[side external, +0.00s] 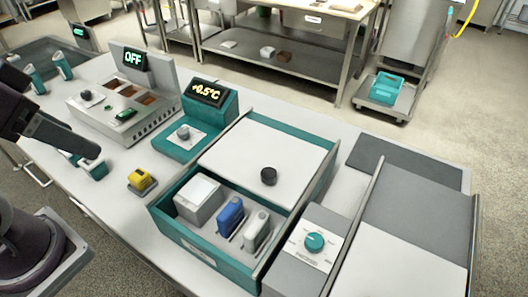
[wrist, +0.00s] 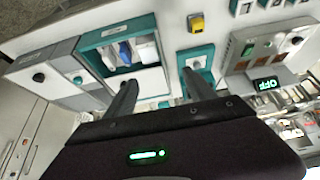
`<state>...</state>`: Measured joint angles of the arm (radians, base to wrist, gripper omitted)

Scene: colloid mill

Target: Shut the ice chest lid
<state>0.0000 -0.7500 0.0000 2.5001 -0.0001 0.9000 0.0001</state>
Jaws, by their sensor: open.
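The ice chest (side external: 205,249) is a teal box with a white lid (side external: 262,150) that carries a black knob (side external: 268,176). The lid covers the back part; the front part is open. Inside show a white block (side external: 198,199), a blue bottle (side external: 230,215) and a pale bottle (side external: 256,230). In the wrist view, the chest (wrist: 88,42) is ahead at upper left, and a finger overlaps part of its lid. My gripper (wrist: 159,78) is open with nothing between its fingers, apart from the lid. In the side view, dark parts of my arm are at the left edge.
A dial panel (side external: 303,254) and a grey-topped unit (side external: 410,205) stand right of the chest. A teal display box (side external: 197,120) reading +0.5°C and a yellow-topped item (side external: 139,180) stand to the left. Farther left is a metal machine (side external: 125,105) with an OFF display.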

